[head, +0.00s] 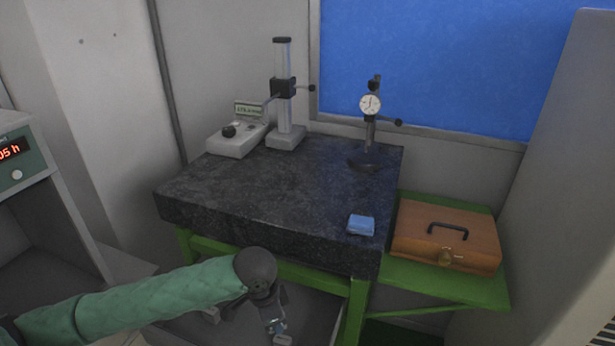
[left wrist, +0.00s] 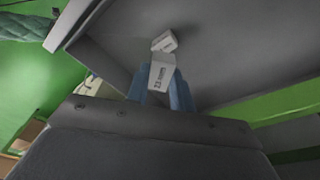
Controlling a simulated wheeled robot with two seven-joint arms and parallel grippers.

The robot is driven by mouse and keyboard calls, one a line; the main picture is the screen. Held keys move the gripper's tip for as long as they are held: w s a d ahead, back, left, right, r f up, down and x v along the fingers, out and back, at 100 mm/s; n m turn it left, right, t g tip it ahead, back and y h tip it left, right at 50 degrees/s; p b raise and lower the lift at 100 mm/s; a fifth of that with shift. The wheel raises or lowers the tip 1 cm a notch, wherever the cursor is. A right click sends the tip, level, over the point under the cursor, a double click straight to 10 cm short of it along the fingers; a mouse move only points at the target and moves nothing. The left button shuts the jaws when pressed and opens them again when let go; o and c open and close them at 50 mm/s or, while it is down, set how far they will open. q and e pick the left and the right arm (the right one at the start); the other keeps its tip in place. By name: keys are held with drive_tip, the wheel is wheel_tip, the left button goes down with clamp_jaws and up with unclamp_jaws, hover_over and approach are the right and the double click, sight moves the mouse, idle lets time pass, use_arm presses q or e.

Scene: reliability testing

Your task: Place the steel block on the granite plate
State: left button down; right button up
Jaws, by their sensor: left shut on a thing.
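The granite plate (head: 270,200) is a dark speckled slab on a green stand in the head view. My left gripper (head: 276,326) is low in front of the stand, below the plate's top. In the left wrist view its blue fingers (left wrist: 166,92) are shut on a light grey steel block (left wrist: 161,73) with small dark lettering on its face. A second similar block (left wrist: 165,41) lies just beyond it on a grey surface; I cannot tell whether the two touch. My right gripper is not in view.
On the plate stand a column gauge (head: 284,95) with a grey readout unit (head: 237,138), a dial indicator stand (head: 370,125), and a blue item (head: 361,225) near the front right corner. A wooden case (head: 445,238) sits on the right shelf. The plate's middle is clear.

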use_arm(q)
drive_tip(key=w+a+n, duration=0.3)
drive_tip(key=a+n, duration=0.3)
drive_tip(key=w+a+r+n+t+y, duration=0.1)
drive_tip(key=w+a+n, duration=0.3)
drive_tip(key=a+n, duration=0.2)
drive_tip(key=shift+w+a+n+y, duration=0.2)
drive_tip(key=shift+a+n+y, duration=0.15)
drive_tip(key=shift+n, duration=0.45)
